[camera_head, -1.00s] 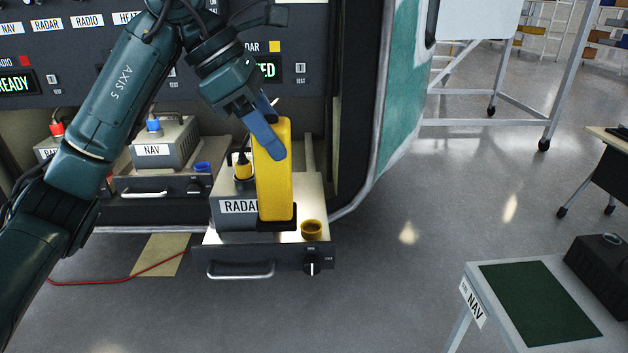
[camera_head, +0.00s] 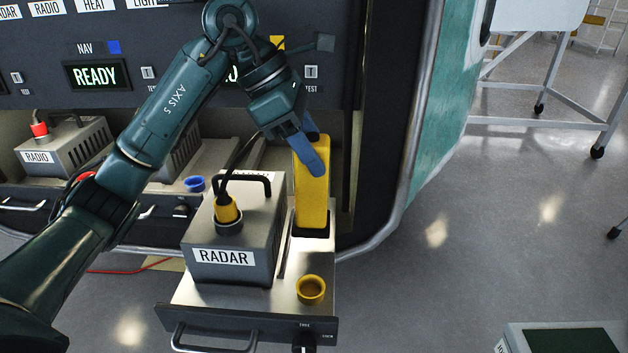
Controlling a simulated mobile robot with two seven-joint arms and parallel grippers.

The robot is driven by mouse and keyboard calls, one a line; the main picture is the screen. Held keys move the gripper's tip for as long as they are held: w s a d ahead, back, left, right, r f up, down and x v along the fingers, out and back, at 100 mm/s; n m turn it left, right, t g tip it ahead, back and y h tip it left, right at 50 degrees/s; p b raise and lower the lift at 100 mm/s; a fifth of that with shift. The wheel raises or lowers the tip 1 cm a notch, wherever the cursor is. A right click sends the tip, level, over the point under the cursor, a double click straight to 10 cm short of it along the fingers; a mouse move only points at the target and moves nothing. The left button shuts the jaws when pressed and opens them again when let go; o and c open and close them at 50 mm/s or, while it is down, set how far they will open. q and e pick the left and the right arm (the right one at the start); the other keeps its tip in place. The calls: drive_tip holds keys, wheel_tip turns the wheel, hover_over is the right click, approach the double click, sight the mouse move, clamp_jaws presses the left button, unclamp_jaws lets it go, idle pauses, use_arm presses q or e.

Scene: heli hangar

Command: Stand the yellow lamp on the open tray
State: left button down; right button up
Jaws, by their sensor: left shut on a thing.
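The yellow lamp (camera_head: 312,185) is upright, its black base end down, at the right side of the open tray (camera_head: 250,306). My left gripper (camera_head: 311,152) is shut on its top with blue fingers. The lamp is right of the grey RADAR box (camera_head: 225,256), which stands on the tray. The lamp's base appears at or just above the tray surface; I cannot tell whether it touches. My right gripper is not in view.
A yellow ring cup (camera_head: 310,289) sits at the tray's front right. A black cable runs to the yellow plug (camera_head: 227,209) on the RADAR box. A RADIO box (camera_head: 66,147) and a blue ring (camera_head: 195,184) are to the left. Open floor lies to the right.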

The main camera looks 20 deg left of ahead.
sight(312, 187)
use_arm(q)
wheel_tip(312, 187, down, 4)
drive_tip(key=shift+f, duration=0.35)
drive_tip(key=shift+w, duration=0.1)
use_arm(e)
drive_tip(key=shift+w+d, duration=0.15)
use_arm(q)
drive_tip(key=shift+f, duration=0.2)
drive_tip(key=c, duration=1.1)
unclamp_jaws()
drive_tip(key=o, duration=0.4)
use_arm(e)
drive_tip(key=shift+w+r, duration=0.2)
